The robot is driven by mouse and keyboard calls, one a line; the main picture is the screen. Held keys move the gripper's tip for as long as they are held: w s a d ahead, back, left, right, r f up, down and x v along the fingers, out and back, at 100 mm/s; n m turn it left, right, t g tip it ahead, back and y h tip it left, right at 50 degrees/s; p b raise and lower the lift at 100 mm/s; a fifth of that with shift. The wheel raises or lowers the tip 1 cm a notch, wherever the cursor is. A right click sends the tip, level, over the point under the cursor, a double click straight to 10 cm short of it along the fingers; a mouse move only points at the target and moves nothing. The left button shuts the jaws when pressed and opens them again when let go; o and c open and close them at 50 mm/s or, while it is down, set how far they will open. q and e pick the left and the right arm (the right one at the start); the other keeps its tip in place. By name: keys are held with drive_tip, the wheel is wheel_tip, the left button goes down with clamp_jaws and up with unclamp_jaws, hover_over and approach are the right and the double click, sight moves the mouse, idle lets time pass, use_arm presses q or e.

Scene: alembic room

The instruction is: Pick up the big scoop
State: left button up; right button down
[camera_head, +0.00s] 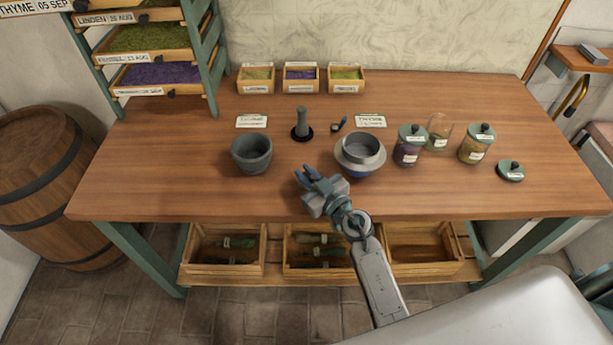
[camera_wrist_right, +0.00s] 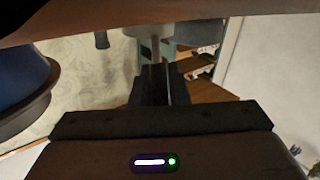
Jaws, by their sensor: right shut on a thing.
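My right gripper (camera_head: 306,180) is over the front part of the table, left of and in front of the grey bowl on a blue base. It is shut on a thin thing, most likely the big scoop's handle, between the dark fingers in the wrist view (camera_wrist_right: 156,85). Most of the held thing is hidden, and its bowl cannot be made out for sure. My left gripper is not in view.
Lidded jars (camera_head: 409,146) (camera_head: 476,144) and a loose lid (camera_head: 511,171) are at the right. Small herb boxes (camera_head: 301,78) line the back. The front left tabletop is clear.

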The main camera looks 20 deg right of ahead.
drive_tip(key=shift+r, duration=0.55)
drive_tip(key=s+d+r, duration=0.1)
drive_tip(key=s+r, duration=0.1)
drive_tip(key=s, duration=0.6)
drive_tip(key=s+d+r+p, duration=0.1)
drive_tip(key=s, duration=0.7)
drive_tip(key=shift+d+r, duration=0.15)
drive_tip(key=shift+r, duration=0.2)
drive_tip(key=shift+w, duration=0.1)
